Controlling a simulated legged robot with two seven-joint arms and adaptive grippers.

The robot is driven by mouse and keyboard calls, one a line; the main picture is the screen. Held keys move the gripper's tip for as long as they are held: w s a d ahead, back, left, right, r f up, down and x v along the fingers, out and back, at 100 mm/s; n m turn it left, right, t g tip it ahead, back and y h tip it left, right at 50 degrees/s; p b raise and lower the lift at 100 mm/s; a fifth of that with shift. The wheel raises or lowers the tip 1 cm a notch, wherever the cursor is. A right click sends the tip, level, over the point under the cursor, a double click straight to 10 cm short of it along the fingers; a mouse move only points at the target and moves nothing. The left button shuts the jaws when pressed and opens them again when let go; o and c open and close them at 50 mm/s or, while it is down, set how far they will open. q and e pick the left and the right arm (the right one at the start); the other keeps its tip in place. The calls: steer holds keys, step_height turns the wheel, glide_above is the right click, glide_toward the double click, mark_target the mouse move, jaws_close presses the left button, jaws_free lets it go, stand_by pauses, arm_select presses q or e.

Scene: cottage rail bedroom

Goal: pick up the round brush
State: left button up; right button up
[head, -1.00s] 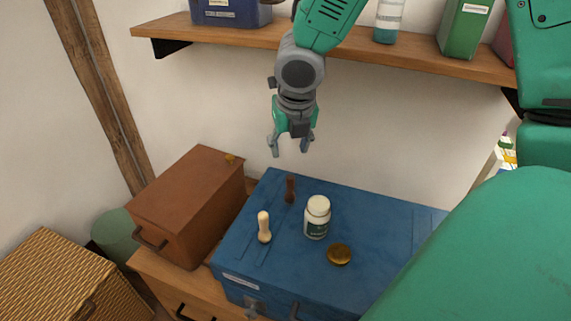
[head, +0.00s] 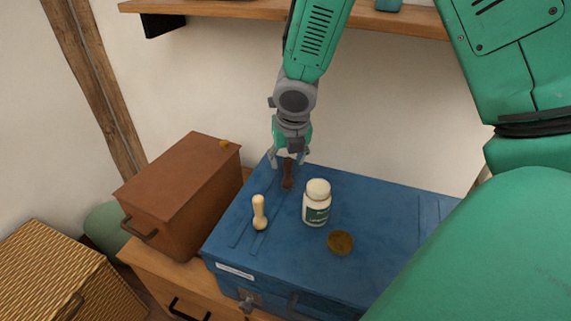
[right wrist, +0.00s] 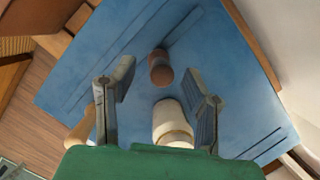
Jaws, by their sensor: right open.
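A dark brown upright round-topped piece (head: 288,174), which looks like the round brush, stands on the blue chest (head: 385,215) near its back edge. Its bristles cannot be made out. My right gripper (head: 287,163) is open and empty, pointing down just above it, with one finger to each side in the head view. In the right wrist view the brown piece (right wrist: 161,68) shows ahead, between the lines of the two open fingers (right wrist: 158,85). I see no contact. My left gripper is not in view.
A brown box (head: 180,190) stands left. A wooden shelf (head: 410,22) hangs above.

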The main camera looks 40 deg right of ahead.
steer(key=f, duration=0.1)
steer(key=d+f, duration=0.1)
steer(key=w+f+b, duration=0.1)
steer(key=f, duration=0.1)
steer(key=shift+d, duration=0.35)
steer(key=shift+a+r, duration=0.3)
steer(key=shift+a, duration=0.15)
steer(key=shift+a+r, duration=0.15)
steer(key=shift+a, duration=0.35)
jaws_close()
steer(key=shift+s+d, duration=0.1)
steer(key=shift+d, duration=0.5)
steer(key=shift+d+r, duration=0.1)
steer(key=shift+r, duration=0.15)
steer(key=r+p, duration=0.1)
steer(key=r, duration=0.2)
steer(key=r+p, duration=0.2)
steer(key=r, duration=0.1)
steer(key=a+r+p, duration=0.1)
steer(key=r, duration=0.2)
steer(key=shift+d+r, duration=0.15)
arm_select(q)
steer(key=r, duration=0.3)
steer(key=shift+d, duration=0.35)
arm_select(e)
steer(key=shift+d, duration=0.3)
